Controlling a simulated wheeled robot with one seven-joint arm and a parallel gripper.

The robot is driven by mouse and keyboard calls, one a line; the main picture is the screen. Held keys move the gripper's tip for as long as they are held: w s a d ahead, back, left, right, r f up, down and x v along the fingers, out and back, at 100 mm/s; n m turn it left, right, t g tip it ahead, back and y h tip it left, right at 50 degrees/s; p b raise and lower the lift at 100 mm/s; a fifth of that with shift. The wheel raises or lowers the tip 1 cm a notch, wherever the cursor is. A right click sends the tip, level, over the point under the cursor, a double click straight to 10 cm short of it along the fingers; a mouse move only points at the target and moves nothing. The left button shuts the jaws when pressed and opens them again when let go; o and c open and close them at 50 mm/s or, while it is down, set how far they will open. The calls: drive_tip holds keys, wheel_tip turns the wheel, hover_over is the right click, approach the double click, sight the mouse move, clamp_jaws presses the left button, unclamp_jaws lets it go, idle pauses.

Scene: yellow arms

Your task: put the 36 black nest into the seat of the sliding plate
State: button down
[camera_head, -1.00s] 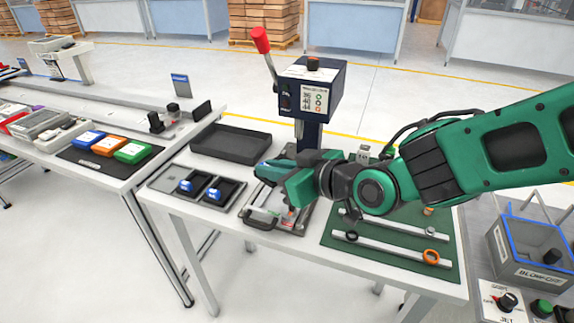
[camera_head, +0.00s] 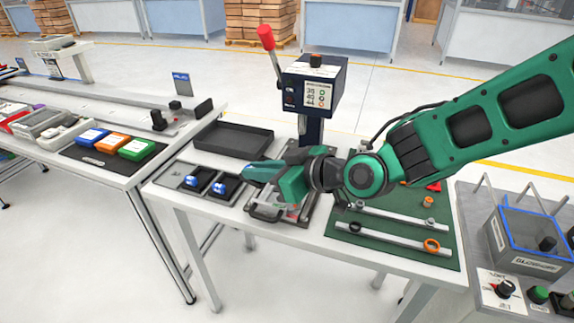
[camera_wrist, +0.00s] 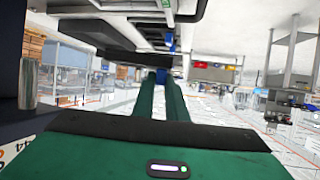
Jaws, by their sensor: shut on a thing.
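My gripper (camera_head: 258,172) is above the white table, beside the press column, with its fingers pointing left. In the wrist view its two long green fingers (camera_wrist: 162,78) are close together. A bit of blue shows at their tips; I cannot make out what they grip. The sliding plate (camera_head: 268,212) lies under the press, below my gripper, with a dark handle at its front; my gripper and forearm hide most of it and its seat. A black ring (camera_head: 355,227), matching the black nest in colour, lies on the lower rail of the green mat; no 36 is readable.
The press (camera_head: 312,88) with its red-knobbed lever stands behind my gripper. A tray with two blue pieces (camera_head: 206,184) lies left, an empty black tray (camera_head: 232,138) behind it. A blow-off box (camera_head: 530,240) stands right.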

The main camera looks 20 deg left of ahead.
drive_tip(key=w+d+n+g, duration=0.3)
drive_tip(key=d, duration=0.3)
drive_tip(key=shift+y, duration=0.3)
drive_tip(key=shift+s+a+f, duration=0.1)
drive_tip(key=shift+a+f, duration=0.05)
drive_tip(key=shift+f, duration=1.55)
drive_tip(key=shift+a+f, duration=0.1)
drive_tip(key=shift+f, duration=1.55)
